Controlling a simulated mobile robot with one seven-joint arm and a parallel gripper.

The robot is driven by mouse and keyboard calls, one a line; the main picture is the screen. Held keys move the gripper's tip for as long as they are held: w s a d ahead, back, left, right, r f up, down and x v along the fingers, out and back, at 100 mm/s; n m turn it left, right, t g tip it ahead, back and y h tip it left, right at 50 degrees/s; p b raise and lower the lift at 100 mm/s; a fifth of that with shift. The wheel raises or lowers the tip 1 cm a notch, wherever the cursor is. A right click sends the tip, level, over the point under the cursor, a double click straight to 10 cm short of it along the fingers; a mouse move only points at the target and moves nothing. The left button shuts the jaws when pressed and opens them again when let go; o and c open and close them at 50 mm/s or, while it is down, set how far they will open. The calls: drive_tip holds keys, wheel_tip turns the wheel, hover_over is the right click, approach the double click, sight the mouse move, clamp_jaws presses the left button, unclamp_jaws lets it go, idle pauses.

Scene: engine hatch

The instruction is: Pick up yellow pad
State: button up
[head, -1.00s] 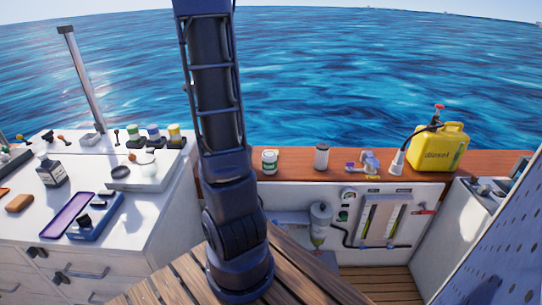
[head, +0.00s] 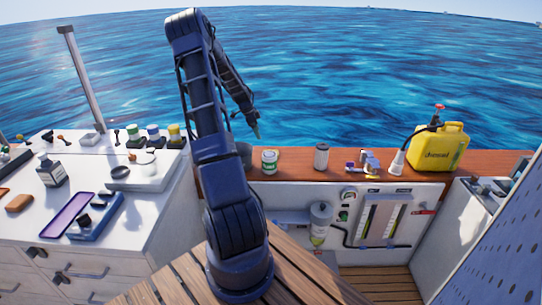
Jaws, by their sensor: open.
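No thing is clearly recognisable as a yellow pad. A small flat yellow patch (head: 372,177) shows on the wooden ledge (head: 290,177), under a purple-and-grey item (head: 367,162); it is too small to tell what it is. My gripper (head: 256,131) hangs at the end of my bent arm, in front of the water and above the ledge, left of that patch and well apart from it. Its fingers are small and dark with a greenish tip. It is open, with nothing visible in it.
The ledge also holds a dark grey cup (head: 244,153), a green-and-white jar (head: 269,162), a grey canister (head: 321,157) and a tall yellow jerrycan (head: 438,148) with a hose. A cluttered white cabinet (head: 150,215) stands left. A perforated panel (head: 500,245) stands right.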

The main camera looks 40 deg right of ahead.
drive_tip(key=shift+m+g, duration=0.3)
drive_tip(key=shift+m, duration=0.4)
drive_tip(key=d+f, duration=0.1)
drive_tip(key=f, duration=0.1)
drive_tip(key=s+d+f, duration=0.1)
drive_tip(key=d+f, duration=0.1)
drive_tip(key=f, duration=0.1)
drive_tip(key=s+d+f, duration=0.1)
drive_tip(key=d+f, duration=0.1)
drive_tip(key=f, duration=0.1)
drive_tip(key=shift+s+f, duration=0.15)
drive_tip(key=shift+w+x, duration=0.15)
drive_tip(key=shift+x, duration=1.35)
drive_tip(key=shift+w+x, duration=0.1)
drive_tip(key=shift+x, duration=1.35)
drive_tip(key=shift+a, duration=0.1)
drive_tip(key=c, duration=1.1)
